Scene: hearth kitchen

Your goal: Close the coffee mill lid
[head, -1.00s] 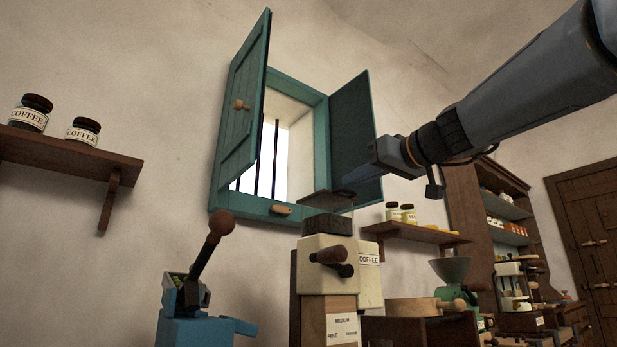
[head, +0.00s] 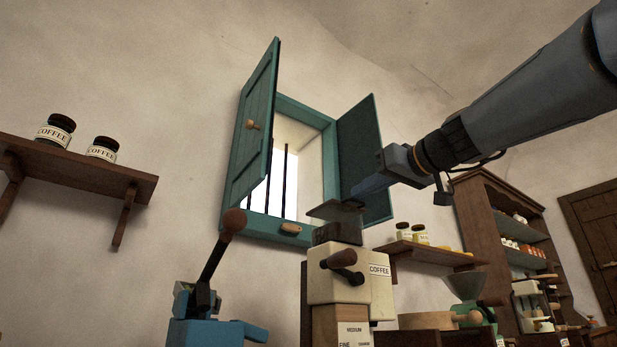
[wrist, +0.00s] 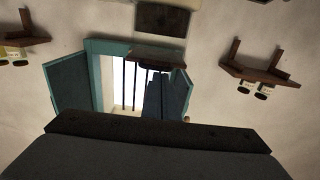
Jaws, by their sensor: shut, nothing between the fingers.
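The coffee mill (head: 345,275) is a cream box with a "COFFEE" label and a brown-knobbed front handle, standing at the lower middle of the head view. A dark block-like top (head: 338,234) sits on it. The lid (head: 330,210), a thin flat dark plate, shows above that top, raised and slightly tilted. My gripper (head: 356,197) reaches in from the upper right, its shut, empty blue fingers at the lid's right side. I cannot tell whether they touch it. In the wrist view, the gripper fingers (wrist: 158,95) show before the window.
A blue device with an upright lever (head: 210,265) stands left of the mill. A green grinder with a funnel (head: 466,287) stands to the right. A window with open teal shutters (head: 255,140) is behind. A wall shelf (head: 80,178) holds jars at left.

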